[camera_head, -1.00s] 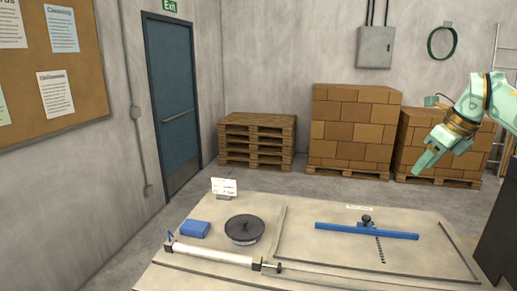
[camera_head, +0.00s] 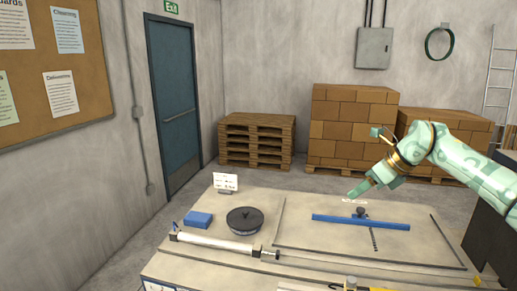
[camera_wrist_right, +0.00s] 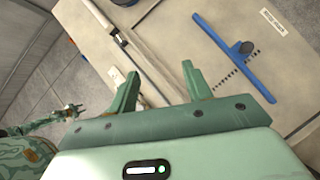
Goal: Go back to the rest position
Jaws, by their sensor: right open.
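My right gripper (camera_head: 361,190) is above the far right part of the worktable (camera_head: 300,262) in the head view, raised in the air and apart from everything. In the right wrist view its two green fingers (camera_wrist_right: 160,88) are spread with nothing between them. The blue bar (camera_head: 340,221) with a dark knob (camera_head: 361,211) lies on the table's right panel. It also shows in the right wrist view (camera_wrist_right: 232,56). A black round lid or disc (camera_head: 244,220) and a blue block (camera_head: 199,219) sit on the left part of the table. My left gripper is not recognisable in the head view.
A white roller tube (camera_head: 215,243) lies along the near part of the table. A small white sign (camera_head: 225,181) stands at its far left corner. A dark cabinet (camera_head: 488,235) stands at the right. Behind are stacked boxes (camera_head: 350,125) and pallets (camera_head: 257,140).

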